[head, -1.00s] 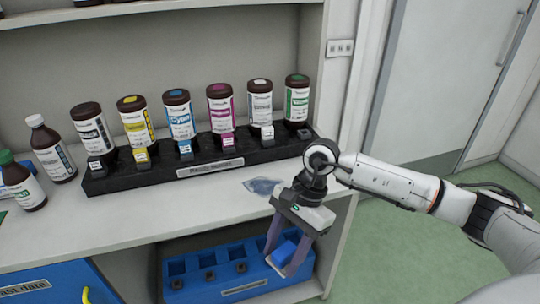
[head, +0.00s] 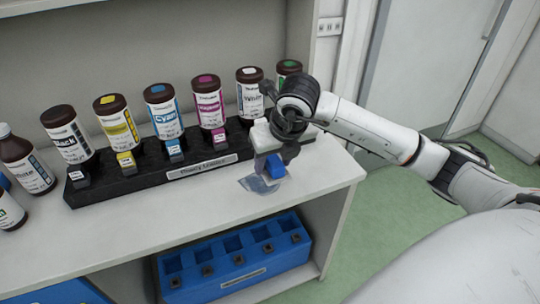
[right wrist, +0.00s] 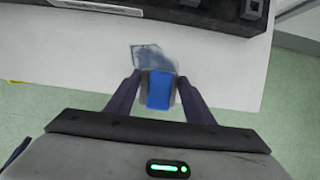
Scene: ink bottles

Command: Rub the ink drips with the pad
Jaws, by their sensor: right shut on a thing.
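The ink drips show as a flat blue-grey patch (head: 257,185) on the white shelf, in front of the bottle rack's right part. They also show in the right wrist view (right wrist: 151,57), just beyond the fingertips. My right gripper (head: 272,163) is shut on the pad (head: 275,167), a blue block with grey sides. The pad is between the two dark fingers in the right wrist view (right wrist: 160,90). It is beside the patch; whether it touches the shelf I cannot tell. My left gripper is not in view.
A black rack (head: 130,178) holds several brown ink bottles with coloured caps, close behind my right gripper. More bottles (head: 27,165) stand at the left. A blue rack (head: 237,262) sits on the lower shelf. The white shelf front (head: 140,220) is clear.

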